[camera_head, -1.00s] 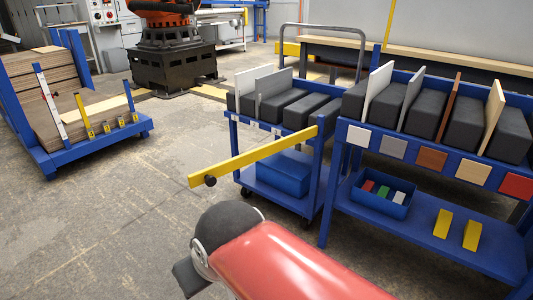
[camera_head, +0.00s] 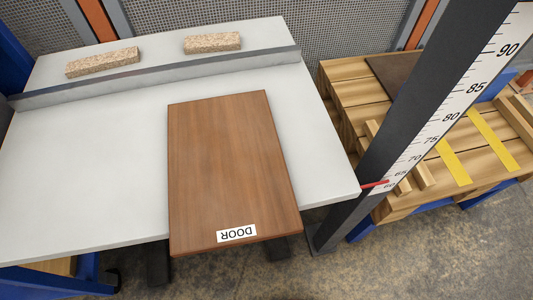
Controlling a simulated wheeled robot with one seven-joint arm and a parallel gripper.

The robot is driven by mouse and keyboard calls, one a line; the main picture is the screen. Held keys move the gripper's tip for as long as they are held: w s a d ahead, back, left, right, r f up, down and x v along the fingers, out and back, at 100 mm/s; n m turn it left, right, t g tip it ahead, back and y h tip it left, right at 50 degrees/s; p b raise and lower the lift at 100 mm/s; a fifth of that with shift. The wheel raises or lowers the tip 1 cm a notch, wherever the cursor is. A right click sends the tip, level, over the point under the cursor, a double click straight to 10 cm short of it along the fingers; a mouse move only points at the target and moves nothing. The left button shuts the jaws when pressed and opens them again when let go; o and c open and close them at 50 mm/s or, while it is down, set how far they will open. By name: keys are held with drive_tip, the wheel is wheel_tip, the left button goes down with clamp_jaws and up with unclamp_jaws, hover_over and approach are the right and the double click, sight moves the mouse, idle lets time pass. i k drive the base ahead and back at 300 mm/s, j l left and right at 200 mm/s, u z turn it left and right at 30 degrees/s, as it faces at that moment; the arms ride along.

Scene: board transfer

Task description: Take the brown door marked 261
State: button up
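A brown door (camera_head: 228,165) lies flat on a light grey table (camera_head: 80,170), its near edge sticking out past the table's front edge. A white label (camera_head: 237,233) near that edge reads "DOOR", upside down in the picture. I see no number 261 on the face in view. My gripper is not in view.
A grey raised rail (camera_head: 160,77) runs across the back of the table, with two speckled blocks (camera_head: 212,42) behind it. A dark post with a measuring scale (camera_head: 455,100) stands right of the table. Beyond it is a wooden pallet (camera_head: 400,205) with yellow strips. Floor shows in front.

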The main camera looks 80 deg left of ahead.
sight(229, 183)
drive_tip(key=u, duration=0.9)
drive_tip(key=k+u, duration=0.1)
drive_tip(key=u, duration=0.8)
drive_tip(key=k+u, duration=0.1)
drive_tip(key=u, duration=1.25)
drive_tip(key=z, duration=1.4)
drive_tip(key=k+j+z, duration=0.4)
drive_tip(key=k+z, duration=0.15)
drive_tip(key=k, duration=0.15)
drive_tip(key=k+j+z, duration=0.1)
drive_tip(key=k+z, duration=0.2)
drive_tip(key=k, duration=0.1)
